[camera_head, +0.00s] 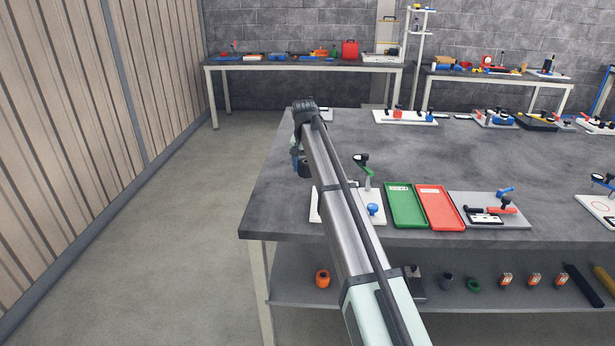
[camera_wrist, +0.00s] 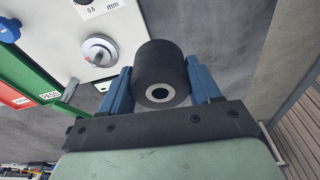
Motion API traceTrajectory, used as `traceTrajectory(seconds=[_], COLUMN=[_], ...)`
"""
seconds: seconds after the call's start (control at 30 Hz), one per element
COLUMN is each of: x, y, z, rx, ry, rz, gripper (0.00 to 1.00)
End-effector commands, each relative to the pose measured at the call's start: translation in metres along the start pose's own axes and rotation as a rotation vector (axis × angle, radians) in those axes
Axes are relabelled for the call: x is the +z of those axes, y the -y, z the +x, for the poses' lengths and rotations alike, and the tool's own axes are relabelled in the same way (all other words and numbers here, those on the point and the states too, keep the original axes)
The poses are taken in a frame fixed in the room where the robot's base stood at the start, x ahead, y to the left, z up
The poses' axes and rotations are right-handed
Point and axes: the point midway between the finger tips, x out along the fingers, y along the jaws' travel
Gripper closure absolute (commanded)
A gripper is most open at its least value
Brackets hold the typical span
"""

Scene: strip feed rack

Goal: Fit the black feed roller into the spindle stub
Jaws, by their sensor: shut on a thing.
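The black feed roller (camera_wrist: 158,66) is a short dark cylinder with a pale ring around a bore in its near end. My gripper (camera_wrist: 161,82) is shut on it, one blue finger on each side. In the head view the roller (camera_head: 305,170) shows below my gripper (camera_head: 297,160), by the table's left edge, partly hidden by my arm. A round silver metal piece (camera_wrist: 99,51), apparently the spindle stub, stands on a white plate (camera_wrist: 68,47) in the wrist view. The roller is to its right and apart from it. In the head view my arm hides the stub.
A green tray (camera_head: 405,205) and a red tray (camera_head: 440,207) lie right of the white plate. A blue knob (camera_head: 373,209) and a green-headed post (camera_head: 365,170) stand on the plate's side. The grey tabletop (camera_head: 350,140) behind is mostly clear.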

Motion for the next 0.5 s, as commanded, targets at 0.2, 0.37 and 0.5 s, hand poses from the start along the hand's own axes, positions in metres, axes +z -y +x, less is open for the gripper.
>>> traceTrajectory(seconds=[0.2, 0.37, 0.5], x=[-0.023, -0.029, -0.027], y=[-0.072, -0.105, -0.114], z=[-0.01, -0.018, -0.023], rx=[0.005, 0.002, -0.006], ry=[-0.013, -0.017, -0.009], rz=[0.082, 0.109, 0.052], gripper=[0.72, 0.72, 0.72])
